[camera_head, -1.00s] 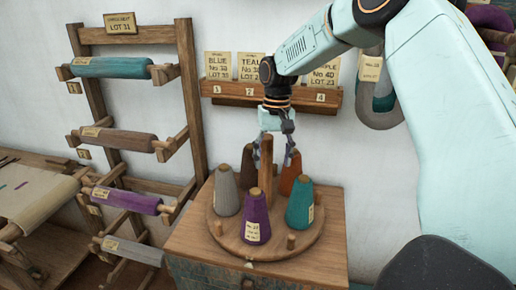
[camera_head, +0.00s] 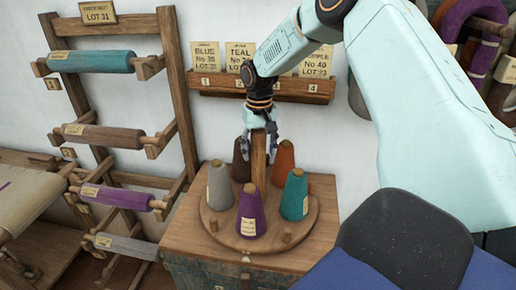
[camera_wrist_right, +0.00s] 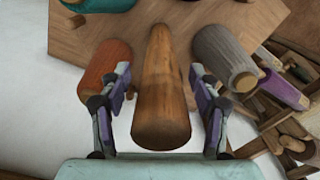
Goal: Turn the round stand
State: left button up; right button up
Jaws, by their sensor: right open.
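The round stand (camera_head: 222,226) is a wooden disc on a wooden chest, with an upright central post (camera_head: 259,165) and thread cones around it. The cones are grey (camera_head: 220,188), purple (camera_head: 251,212), teal (camera_head: 295,195), orange (camera_head: 283,160) and brown (camera_head: 240,168). My right gripper (camera_head: 259,140) points down at the top of the post, open. In the right wrist view its fingers (camera_wrist_right: 160,78) stand on either side of the post (camera_wrist_right: 161,100), with gaps showing. The orange cone (camera_wrist_right: 104,72) is just beyond the left finger. My left gripper is out of view.
Short pegs stand on the disc's rim. The chest top (camera_head: 185,235) has bare wood around the stand. A rack with wound rolls (camera_head: 105,137) stands left. A label shelf (camera_head: 220,84) is on the wall behind, close to my right arm. Hanks (camera_head: 480,45) hang at right.

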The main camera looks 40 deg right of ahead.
jog(key=shift+w+d+f, duration=0.2)
jog(key=shift+w+f, duration=0.15)
jog(key=shift+f, duration=0.1)
jog(key=shift+w+d+f, duration=0.15)
jog(key=shift+w+f, duration=0.2)
jog(key=shift+f, duration=0.1)
jog(key=shift+s+a+r, duration=0.35)
jog(key=shift+s+r, duration=0.1)
jog(key=shift+s, duration=0.15)
jog(key=shift+c, duration=0.4)
jog(key=shift+s+a+r, duration=0.15)
jog(key=shift+s+r, duration=0.1)
jog(key=shift+s, duration=0.05)
jog(key=shift+c, duration=1.5)
jog(key=shift+w+d+f, duration=0.35)
jog(key=shift+w+f, duration=0.15)
jog(key=shift+w, duration=0.2)
jog(key=c, duration=0.5)
jog(key=shift+s+a+r, duration=0.1)
jog(key=shift+c, duration=1.3)
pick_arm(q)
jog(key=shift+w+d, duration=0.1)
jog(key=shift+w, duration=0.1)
pick_arm(e)
grip_shut()
